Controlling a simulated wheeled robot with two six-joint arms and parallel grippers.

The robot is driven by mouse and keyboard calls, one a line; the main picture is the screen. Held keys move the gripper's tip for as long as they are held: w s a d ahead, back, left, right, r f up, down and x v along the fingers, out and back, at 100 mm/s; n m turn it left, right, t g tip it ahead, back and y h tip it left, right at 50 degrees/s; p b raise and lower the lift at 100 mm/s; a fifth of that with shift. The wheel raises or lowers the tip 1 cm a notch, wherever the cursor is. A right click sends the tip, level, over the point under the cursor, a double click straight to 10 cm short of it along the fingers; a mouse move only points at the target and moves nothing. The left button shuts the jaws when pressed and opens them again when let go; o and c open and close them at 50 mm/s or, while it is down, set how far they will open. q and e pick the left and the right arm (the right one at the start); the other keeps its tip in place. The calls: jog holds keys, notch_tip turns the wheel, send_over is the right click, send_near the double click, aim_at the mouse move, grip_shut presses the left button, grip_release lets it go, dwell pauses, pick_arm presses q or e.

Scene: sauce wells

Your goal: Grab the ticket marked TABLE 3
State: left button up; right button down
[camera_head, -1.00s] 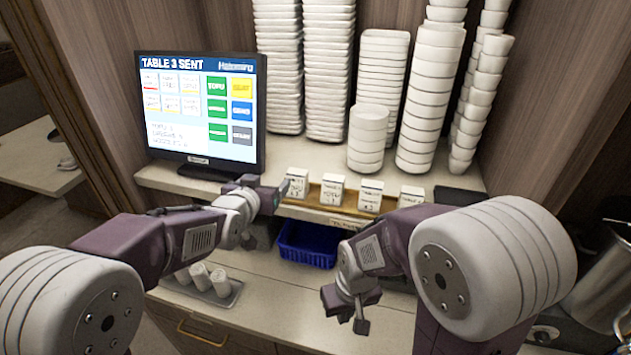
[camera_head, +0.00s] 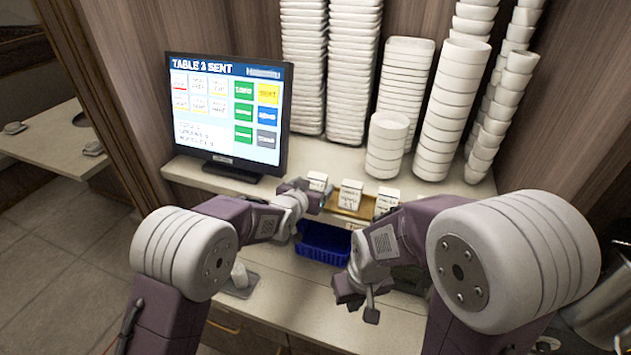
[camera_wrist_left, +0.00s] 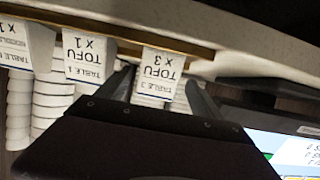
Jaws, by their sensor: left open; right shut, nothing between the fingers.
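White block-like tickets stand in a row in a wooden holder (camera_head: 348,210) on the ledge. The leftmost ticket (camera_head: 317,180) shows in the left wrist view (camera_wrist_left: 160,68) as "TOFU x 3", upside down; its small table line seems to read TABLE 3. My left gripper (camera_head: 318,192) is right at this ticket. In the left wrist view its open fingers (camera_wrist_left: 160,92) lie on either side of it. Another ticket (camera_wrist_left: 88,55) reads TABLE 1, TOFU x 1. My right gripper (camera_head: 360,302) is shut and empty, low over the counter, away from the tickets.
A screen (camera_head: 228,110) reading TABLE 3 SENT stands left of the tickets. Stacked white dishes (camera_head: 355,70) and bowls (camera_head: 388,145) stand behind them. A blue bin (camera_head: 323,243) sits below the ledge. Bare counter (camera_head: 300,300) lies in front.

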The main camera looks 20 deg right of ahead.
pick_arm(q)
jog(key=shift+x, duration=1.1)
jog(key=shift+d, duration=0.35)
jog(key=shift+s+a, duration=0.1)
jog(key=shift+a, duration=0.15)
jog(key=c, duration=1.2)
jog(key=shift+c, duration=1.3)
jog(key=shift+d, duration=0.1)
pick_arm(e)
jog(key=shift+d+r, duration=0.2)
jog(key=shift+r, duration=0.3)
jog(key=shift+f, duration=0.1)
